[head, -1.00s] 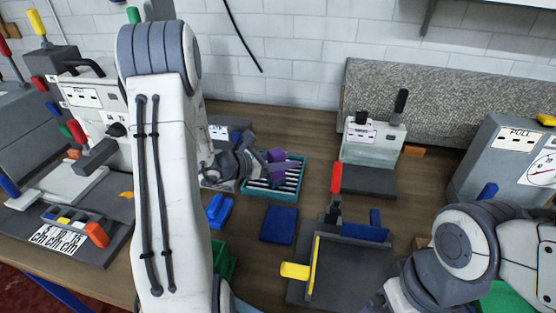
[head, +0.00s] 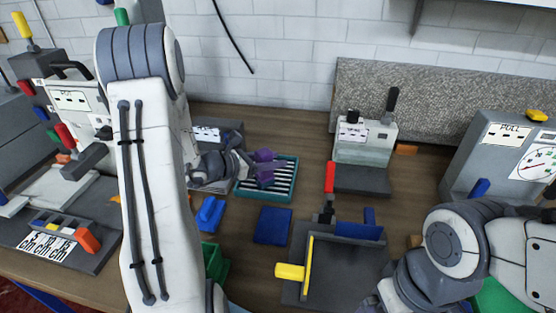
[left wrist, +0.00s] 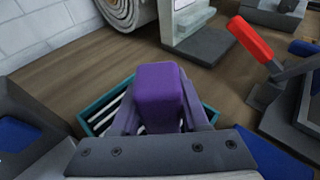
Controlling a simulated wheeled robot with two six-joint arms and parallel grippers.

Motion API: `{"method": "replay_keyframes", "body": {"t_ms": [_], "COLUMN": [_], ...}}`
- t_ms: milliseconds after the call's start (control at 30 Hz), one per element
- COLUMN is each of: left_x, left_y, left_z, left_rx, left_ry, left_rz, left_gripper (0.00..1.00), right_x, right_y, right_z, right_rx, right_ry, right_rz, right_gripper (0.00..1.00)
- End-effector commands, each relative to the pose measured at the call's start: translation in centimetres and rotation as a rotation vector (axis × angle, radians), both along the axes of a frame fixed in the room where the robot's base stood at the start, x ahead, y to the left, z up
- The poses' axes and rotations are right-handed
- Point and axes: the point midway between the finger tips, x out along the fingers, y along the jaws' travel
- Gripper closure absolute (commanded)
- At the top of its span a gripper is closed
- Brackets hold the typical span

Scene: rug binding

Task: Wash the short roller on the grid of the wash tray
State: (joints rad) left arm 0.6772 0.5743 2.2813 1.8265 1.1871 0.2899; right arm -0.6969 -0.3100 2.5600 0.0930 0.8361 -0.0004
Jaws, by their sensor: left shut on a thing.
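My left gripper (head: 258,168) is over the wash tray (head: 266,196), a teal-rimmed tray with a black-and-white striped grid. It is shut on a purple block-like piece (left wrist: 160,95), which stands up between the fingers in the left wrist view. This looks like the handle of the short roller; the roller itself is hidden below it. I cannot tell whether it touches the grid. The tray's teal rim also shows in the left wrist view (left wrist: 92,112). My right arm comes in at the lower right, with its gripper out of the picture.
A blue pad (head: 272,226) and a small blue block (head: 210,214) lie in front of the tray. A fixture with a red lever (head: 329,177) and yellow handle (head: 289,271) stands to the right.

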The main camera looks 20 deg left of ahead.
Motion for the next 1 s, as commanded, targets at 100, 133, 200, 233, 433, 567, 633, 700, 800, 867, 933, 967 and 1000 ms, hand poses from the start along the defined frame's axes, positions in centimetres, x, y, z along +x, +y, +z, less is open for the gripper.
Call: {"method": "replay_keyframes", "body": {"t_ms": [100,133,200,233,433,567,633,700,800,867,933,967,1000], "left_x": [-0.1,-0.1,-0.3,-0.4,-0.8,-0.9,-0.9,-0.9,-0.7,-0.5,-0.4,-0.3,-0.2], "left_y": [0.5,0.7,1.4,1.6,3.2,3.7,3.7,3.4,2.5,2.0,1.4,1.1,0.8], "left_z": [0.0,0.0,0.0,0.0,0.1,0.1,0.1,0.0,-0.1,-0.2,-0.3,-0.3,-0.3], "left_rx": [0.001,0.001,0.002,0.001,0.000,0.000,0.001,0.000,0.000,0.001,0.001,0.001,0.001], "left_ry": [0.002,0.002,0.001,0.002,0.001,0.001,0.001,0.001,0.001,0.001,0.002,0.002,0.002], "left_rz": [0.003,0.004,0.004,0.004,0.003,0.002,0.001,-0.001,-0.002,-0.002,-0.002,-0.002,-0.002], "left_gripper": [1.00,1.00,1.00,1.00,1.00,1.00,1.00,1.00,1.00,1.00,1.00,1.00,1.00], "right_x": [0.0,0.0,0.0,0.0,0.0,0.0,0.0,0.0,0.0,0.0,0.0,0.0,0.0], "right_y": [0.0,0.0,0.0,0.0,0.0,0.0,0.0,0.0,0.0,0.0,0.0,0.0,0.0], "right_z": [0.1,0.1,0.2,0.3,0.5,0.5,0.5,0.3,0.0,-0.2,-0.5,-0.6,-0.7], "right_rx": [0.000,0.000,0.000,0.000,0.000,0.000,0.000,0.000,0.000,0.000,0.000,0.000,0.000], "right_ry": [0.000,0.000,0.000,0.000,0.000,0.000,0.000,0.000,0.000,0.000,0.000,0.000,0.000], "right_rz": [0.000,0.000,0.000,0.000,0.000,0.000,0.000,0.000,0.000,0.000,0.000,0.000,0.000], "right_gripper": [0.00,0.00,0.00,0.00,0.00,0.00,0.00,0.00,0.00,0.00,0.00,0.00,0.00]}}
